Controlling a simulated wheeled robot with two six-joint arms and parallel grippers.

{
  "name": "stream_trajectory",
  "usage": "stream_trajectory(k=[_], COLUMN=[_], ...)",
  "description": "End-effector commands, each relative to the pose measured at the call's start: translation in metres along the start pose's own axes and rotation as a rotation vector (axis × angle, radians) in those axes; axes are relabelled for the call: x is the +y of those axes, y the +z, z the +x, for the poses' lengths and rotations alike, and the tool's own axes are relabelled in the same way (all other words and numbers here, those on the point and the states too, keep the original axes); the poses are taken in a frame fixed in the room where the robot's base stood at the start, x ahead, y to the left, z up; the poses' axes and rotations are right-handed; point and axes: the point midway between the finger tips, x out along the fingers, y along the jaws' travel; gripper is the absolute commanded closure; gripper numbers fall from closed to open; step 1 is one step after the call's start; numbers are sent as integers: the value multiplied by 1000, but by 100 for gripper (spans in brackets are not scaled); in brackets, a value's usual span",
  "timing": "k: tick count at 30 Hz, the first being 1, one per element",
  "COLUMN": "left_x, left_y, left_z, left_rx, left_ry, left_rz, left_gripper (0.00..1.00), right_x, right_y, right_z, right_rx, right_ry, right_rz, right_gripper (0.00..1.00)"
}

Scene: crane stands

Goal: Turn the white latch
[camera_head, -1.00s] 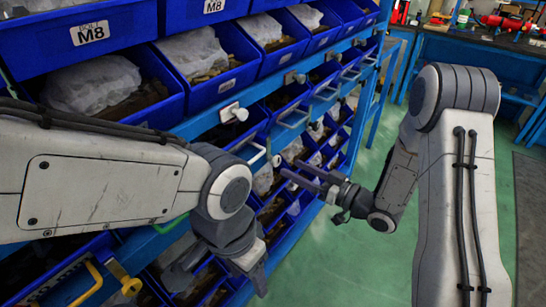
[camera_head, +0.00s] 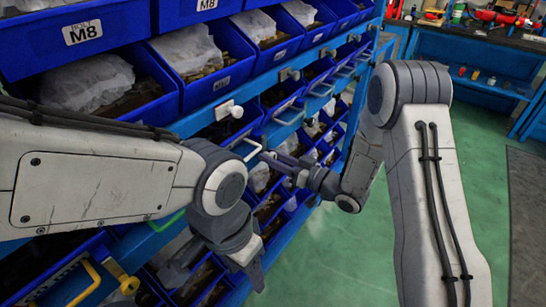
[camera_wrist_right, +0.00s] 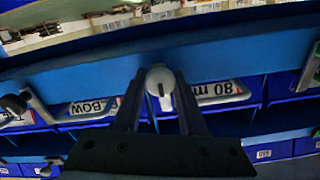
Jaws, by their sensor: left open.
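In the right wrist view a round white latch knob (camera_wrist_right: 160,80) with a dark slot sits on the blue rail, between the fingertips of my right gripper (camera_wrist_right: 159,82). The fingers are apart, one on each side of it; I cannot tell if they touch it. In the head view the right gripper (camera_head: 265,157) reaches the lower front of the rack, and its tips hide this knob. Another white latch (camera_head: 230,110) is on the rail above and to the left. My left gripper (camera_head: 245,268) is open and empty, low in front of the rack.
Blue bins (camera_head: 205,62) with bagged parts fill the rack. A white handle (camera_head: 245,148) is close to the right gripper tips. The green floor (camera_head: 330,260) at right is clear. A workbench (camera_head: 470,75) stands behind.

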Motion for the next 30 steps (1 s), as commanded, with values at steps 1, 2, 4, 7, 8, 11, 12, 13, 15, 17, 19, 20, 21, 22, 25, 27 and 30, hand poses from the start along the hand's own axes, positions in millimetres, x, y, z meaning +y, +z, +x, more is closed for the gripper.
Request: stream_trajectory(k=[1,2,4,7,8,11,12,13,15,17,19,20,21,22,25,27,30], left_x=[0,0,0,1,1,1,1,1,1,1,1,1,1,1,1,1,1], left_y=[0,0,0,0,-1,0,0,0,0,0,0,0,0,0,0,0,0], left_z=[0,-1,-6,-10,-10,-9,-9,-9,-9,-9,-9,-9,-9,-9,-9,-9,-9], left_rx=[0,0,0,0,0,0,0,0,0,0,0,0,0,0,0,0,0], left_ry=[0,0,0,0,0,0,0,0,0,0,0,0,0,0,0,0,0], left_rz=[0,0,0,0,0,0,0,0,0,0,0,0,0,0,0,0,0], left_gripper=[44,44,44,44,44,44,44,44,44,44,44,44,44,44,44,44,44], right_x=[0,0,0,0,0,1,1,1,1,1,1,1,1,1,0,0,1], right_y=[0,0,-2,-1,-1,0,0,0,0,0,0,0,0,0,0,0,0], right_z=[0,0,0,0,0,0,0,0,0,0,0,0,0,0,0,0,-4], right_rx=[0,-1,-1,-2,-2,-1,-1,0,0,0,0,0,0,0,0,0,-1], right_ry=[1,1,1,1,1,1,1,1,1,1,1,1,1,1,0,0,1], right_rz=[2,10,52,118,131,144,144,143,143,142,142,142,142,142,142,142,142], right_gripper=[100,100,100,100,100,100,100,100,100,51,29,29,29,29,29,29,29])
